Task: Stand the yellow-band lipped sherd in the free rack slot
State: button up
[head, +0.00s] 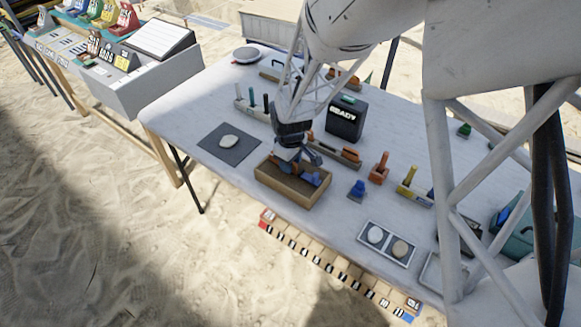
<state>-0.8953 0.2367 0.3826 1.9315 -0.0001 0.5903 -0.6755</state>
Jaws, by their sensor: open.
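My gripper (294,158) is open and points down over a wooden tray (270,190), low at its back edge. Blue and rust-orange pieces lie in the tray, partly hidden by the gripper. I cannot make out a yellow band or lip on any of them. A wooden rack (349,162) with orange pieces stands behind and right of the tray. Another low rack (243,106) holds several upright pieces, white, green and dark, at the back left. I cannot tell which rack slot is free.
A dark grey mat (213,151) with a pale piece (229,141) lies left of the tray. A blue object (357,190), an orange one (379,168) and a yellow one (407,185) stand to the right. A black box (345,119) marked READY stands behind. The front-left tabletop is clear.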

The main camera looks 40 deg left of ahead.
dwell(0.3)
grip_shut()
dwell(0.3)
jog(key=shift+r, duration=5)
jog(key=shift+w, duration=0.1)
jog(key=w+d+f, duration=0.1)
jog(key=w+d, duration=0.1)
jog(key=w, duration=0.6)
jog(key=w+d+f, duration=0.2)
jog(key=w, duration=0.6)
jog(key=shift+w, duration=0.4)
jog(key=shift+f, duration=0.1)
